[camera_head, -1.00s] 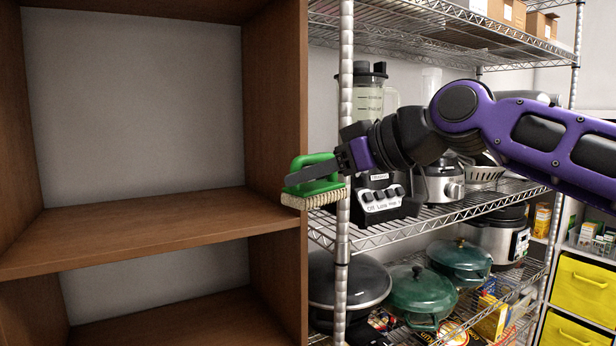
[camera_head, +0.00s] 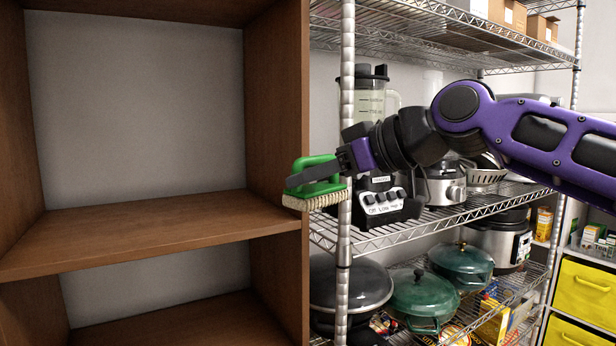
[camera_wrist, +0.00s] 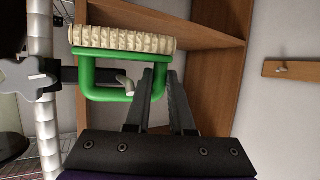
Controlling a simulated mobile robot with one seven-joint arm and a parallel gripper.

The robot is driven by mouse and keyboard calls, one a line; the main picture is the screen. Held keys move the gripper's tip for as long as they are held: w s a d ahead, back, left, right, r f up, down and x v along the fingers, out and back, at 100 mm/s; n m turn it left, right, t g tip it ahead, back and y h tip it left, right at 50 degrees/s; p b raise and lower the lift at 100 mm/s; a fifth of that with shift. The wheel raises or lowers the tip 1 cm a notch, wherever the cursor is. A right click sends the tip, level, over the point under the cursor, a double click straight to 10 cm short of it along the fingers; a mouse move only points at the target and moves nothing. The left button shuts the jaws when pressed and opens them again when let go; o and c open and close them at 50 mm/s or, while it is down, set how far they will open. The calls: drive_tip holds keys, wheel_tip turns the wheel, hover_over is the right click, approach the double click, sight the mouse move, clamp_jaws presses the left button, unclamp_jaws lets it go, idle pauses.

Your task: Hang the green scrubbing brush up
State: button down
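The green scrubbing brush (camera_head: 317,172) has a loop handle and a pale bristle block, beside the right edge of the wooden cabinet. In the wrist view its bristles (camera_wrist: 125,39) lie at the top, with the handle (camera_wrist: 86,78) below. My gripper (camera_wrist: 160,75) has its fingers on either side of the handle's right bar, closed on it. A pale peg (camera_wrist: 127,84) shows inside the handle loop, at the end of a dark arm by the rack post. Whether the handle touches the peg, I cannot tell. In the head view my fingers (camera_head: 312,174) cross the handle.
The wire rack's post (camera_head: 346,235) stands close beside the brush, with a star-shaped knob (camera_wrist: 28,82) on it. A blender (camera_head: 380,195) stands behind my wrist. The wooden cabinet's shelf (camera_head: 140,228) is empty. A wooden rail (camera_wrist: 292,70) with a peg is on the wall.

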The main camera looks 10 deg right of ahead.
drive_tip(key=c, duration=0.7)
unclamp_jaws()
drive_tip(key=shift+r, duration=0.1)
drive_tip(key=shift+d, duration=0.15)
drive_tip(key=shift+c, duration=1)
drive_tip(key=shift+o, duration=0.5)
drive_tip(key=shift+d+r, duration=0.1)
drive_tip(key=shift+s+d, duration=0.1)
drive_tip(key=shift+d, duration=0.05)
drive_tip(key=shift+o, duration=0.2)
drive_tip(key=shift+p+v, duration=0.35)
drive_tip(key=shift+v, duration=3.35)
